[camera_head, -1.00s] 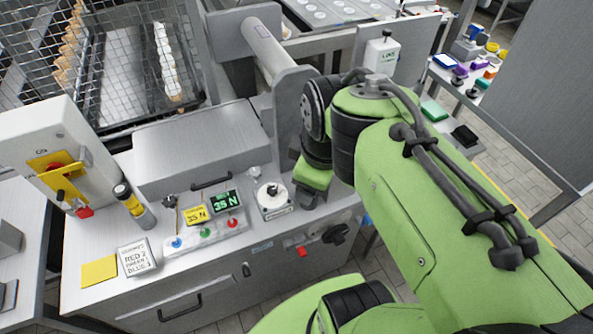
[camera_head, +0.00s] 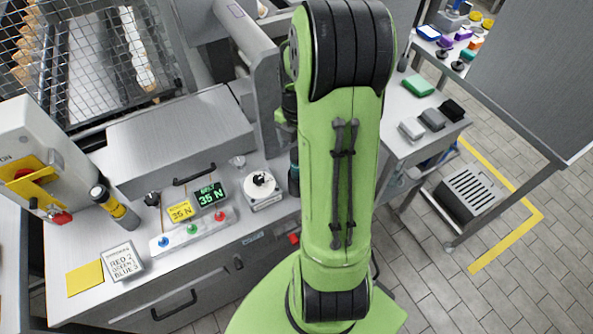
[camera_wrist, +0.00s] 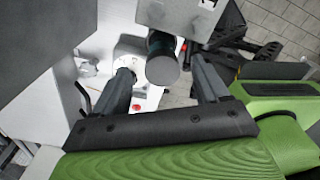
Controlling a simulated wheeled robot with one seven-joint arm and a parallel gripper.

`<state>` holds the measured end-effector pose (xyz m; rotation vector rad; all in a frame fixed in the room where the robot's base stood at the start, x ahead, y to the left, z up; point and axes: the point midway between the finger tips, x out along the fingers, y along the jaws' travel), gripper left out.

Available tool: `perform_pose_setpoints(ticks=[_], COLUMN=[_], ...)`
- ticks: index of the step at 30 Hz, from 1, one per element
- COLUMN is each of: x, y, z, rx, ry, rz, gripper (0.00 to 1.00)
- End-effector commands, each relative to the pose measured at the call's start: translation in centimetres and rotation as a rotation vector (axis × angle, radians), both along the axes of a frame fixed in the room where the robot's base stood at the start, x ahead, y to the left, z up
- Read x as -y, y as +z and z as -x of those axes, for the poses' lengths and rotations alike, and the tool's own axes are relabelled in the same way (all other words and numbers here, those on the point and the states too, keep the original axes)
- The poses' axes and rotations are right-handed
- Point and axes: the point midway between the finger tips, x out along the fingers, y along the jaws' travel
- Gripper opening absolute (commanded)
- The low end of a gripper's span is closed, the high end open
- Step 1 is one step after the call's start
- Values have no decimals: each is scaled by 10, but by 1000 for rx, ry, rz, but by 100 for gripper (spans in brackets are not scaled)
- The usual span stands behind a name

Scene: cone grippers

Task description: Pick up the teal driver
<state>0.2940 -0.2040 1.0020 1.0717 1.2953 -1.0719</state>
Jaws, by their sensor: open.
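In the wrist view, a dark cylinder with a teal band, which looks like the teal driver (camera_wrist: 162,68), points its round grey end toward me. My gripper (camera_wrist: 160,74) is open, with one finger on each side of the cylinder and visible gaps on both sides. The cylinder's far end is hidden beneath a grey block. In the head view, a dark teal piece of the driver (camera_head: 294,174) shows at the left edge of my arm, beside the white dial unit. My arm hides my gripper there.
A grey upright post (camera_head: 267,110) stands close behind my arm. A white dial unit (camera_head: 261,190) and a button panel (camera_head: 194,229) with small displays are on the bench to the left. A cart (camera_head: 400,115) with coloured blocks stands to the right.

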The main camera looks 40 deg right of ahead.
Motion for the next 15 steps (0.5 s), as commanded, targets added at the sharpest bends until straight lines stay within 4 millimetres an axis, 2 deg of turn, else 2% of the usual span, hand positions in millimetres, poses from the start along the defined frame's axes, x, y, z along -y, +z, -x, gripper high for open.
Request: perform_pose_setpoints(ticks=[5, 9, 12, 15], x=[-1, -1, -1, 0], y=[-24, -51, -60, -61], z=[1, 1, 1, 1], rx=[-2, -1, -1, 0], ry=[-1, 0, -1, -1], rz=[-2, -2, 0, 2], gripper=[74, 74, 74, 74])
